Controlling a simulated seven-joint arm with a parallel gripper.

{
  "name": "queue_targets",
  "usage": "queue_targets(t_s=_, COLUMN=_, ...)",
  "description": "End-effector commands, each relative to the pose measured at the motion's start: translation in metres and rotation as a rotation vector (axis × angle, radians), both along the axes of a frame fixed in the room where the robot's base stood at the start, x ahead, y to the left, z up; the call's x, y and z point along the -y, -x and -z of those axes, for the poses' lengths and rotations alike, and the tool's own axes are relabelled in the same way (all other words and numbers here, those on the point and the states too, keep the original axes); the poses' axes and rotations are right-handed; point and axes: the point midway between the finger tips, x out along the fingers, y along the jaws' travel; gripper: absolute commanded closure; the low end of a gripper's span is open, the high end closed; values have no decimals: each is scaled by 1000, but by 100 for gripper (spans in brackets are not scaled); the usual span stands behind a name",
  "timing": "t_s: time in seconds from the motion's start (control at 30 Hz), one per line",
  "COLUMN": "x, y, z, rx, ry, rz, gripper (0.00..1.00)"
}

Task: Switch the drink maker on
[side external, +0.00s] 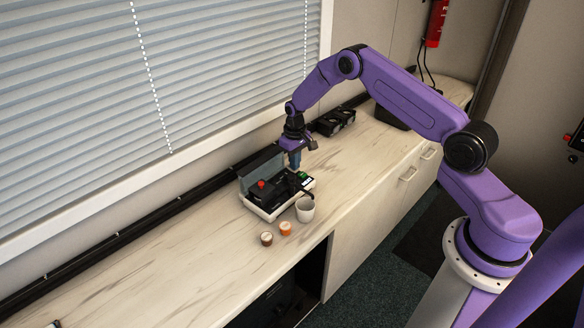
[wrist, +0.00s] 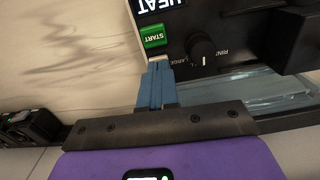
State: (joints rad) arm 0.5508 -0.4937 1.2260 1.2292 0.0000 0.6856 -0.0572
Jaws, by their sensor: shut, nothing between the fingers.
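The drink maker (side external: 268,200) sits on the counter below the window, a low black and white box with an open lid, a red knob (side external: 262,183) and a green button. In the wrist view its panel shows a green START button (wrist: 153,37), a black dial (wrist: 201,47) and a display (wrist: 158,4) with part of the word HEAT. My gripper (side external: 295,166) is over the button end of the machine, pointing down. Its blue fingers (wrist: 155,84) are shut and empty, with their tips just short of the START button in the wrist picture. I cannot tell whether they touch the panel.
A white cup (side external: 305,209) stands at the machine's front. Two small capsules, one brown (side external: 266,239) and one orange (side external: 286,229), stand nearby on the counter. A black twin-fan item (side external: 334,121) lies behind my gripper. The left counter is mostly clear.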

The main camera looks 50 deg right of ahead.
Motion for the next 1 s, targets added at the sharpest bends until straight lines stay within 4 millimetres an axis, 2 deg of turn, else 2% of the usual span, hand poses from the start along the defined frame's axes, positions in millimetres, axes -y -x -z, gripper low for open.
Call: queue_targets(t_s=1.0, x=0, y=0, z=-67, rx=0, ry=0, rz=0, gripper=100)
